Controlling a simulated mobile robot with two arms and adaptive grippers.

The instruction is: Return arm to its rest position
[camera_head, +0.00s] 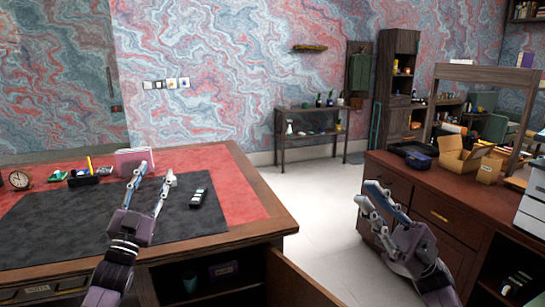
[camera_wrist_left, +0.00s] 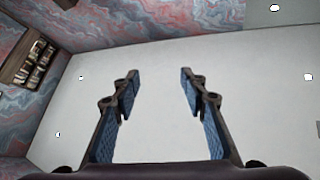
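My left gripper (camera_head: 151,188) is raised above the dark mat on the left desk, its fingers pointing up and away. Its two fingers are apart with nothing between them. It also shows in the left wrist view (camera_wrist_left: 160,88), open against a white ceiling. My right gripper (camera_head: 372,195) is in front of the wooden cabinet on the right, its fingers pointing up and to the left. Its fingers are spread, with nothing seen between them.
The leather desk (camera_head: 250,195) holds a phone-like black object (camera_head: 199,197), a pink box (camera_head: 134,160), a pen holder (camera_head: 84,178) and a clock (camera_head: 19,180). A cabinet door (camera_head: 298,283) stands open below. The right cabinet carries a cardboard box (camera_head: 462,158). White floor (camera_head: 318,205) lies between them.

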